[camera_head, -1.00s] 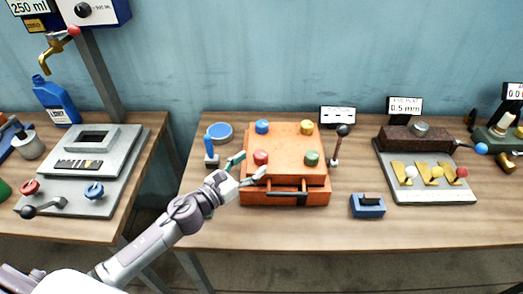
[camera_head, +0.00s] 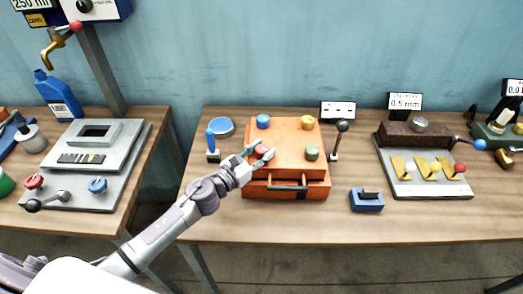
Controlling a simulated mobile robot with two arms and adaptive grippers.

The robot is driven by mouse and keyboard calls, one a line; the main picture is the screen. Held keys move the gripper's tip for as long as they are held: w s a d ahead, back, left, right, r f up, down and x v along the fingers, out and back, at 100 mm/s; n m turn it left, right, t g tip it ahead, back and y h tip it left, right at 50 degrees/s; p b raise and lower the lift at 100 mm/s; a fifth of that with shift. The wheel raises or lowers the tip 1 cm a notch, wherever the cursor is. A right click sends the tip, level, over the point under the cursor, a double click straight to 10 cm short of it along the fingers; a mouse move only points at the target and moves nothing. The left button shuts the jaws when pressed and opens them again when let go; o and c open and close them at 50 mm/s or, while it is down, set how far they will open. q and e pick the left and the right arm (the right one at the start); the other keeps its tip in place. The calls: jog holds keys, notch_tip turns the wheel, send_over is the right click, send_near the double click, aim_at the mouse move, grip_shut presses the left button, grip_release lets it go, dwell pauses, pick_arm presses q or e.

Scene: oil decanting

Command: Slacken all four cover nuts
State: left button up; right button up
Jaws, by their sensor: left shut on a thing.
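An orange box with a cover (camera_head: 287,136) stands on the middle table. Its cover carries a blue nut (camera_head: 263,121) at back left, a yellow nut (camera_head: 307,122) at back right, a green nut (camera_head: 312,153) at front right and a red nut (camera_head: 260,152) at front left. My left gripper (camera_head: 261,153) is at the red nut, with its fingers on either side, shut on it. The fingers hide part of the red nut. The other three nuts stand clear. My right gripper is not in view.
A blue-handled tool (camera_head: 212,144) and a blue round dish (camera_head: 222,127) stand left of the box. A black-knobbed lever (camera_head: 338,138) is at its right. A blue block (camera_head: 366,200) lies at front right. Bare tabletop lies in front.

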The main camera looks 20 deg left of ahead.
pick_arm(q)
jog(key=shift+c, duration=0.4)
jog(key=shift+n+y, duration=0.3)
jog(key=n+y, duration=0.1)
jog(key=y, duration=0.1)
jog(key=n+t+y, duration=0.1)
jog(key=n+y, duration=0.1)
jog(key=y, duration=0.1)
jog(key=shift+d+t, duration=0.15)
jog(key=shift+t, duration=0.15)
jog(key=shift+n+y, duration=1.8)
jog(key=shift+y, duration=1.2)
jog(key=o, duration=1.2)
jog(key=shift+c, duration=0.2)
jog(key=shift+s, duration=0.1)
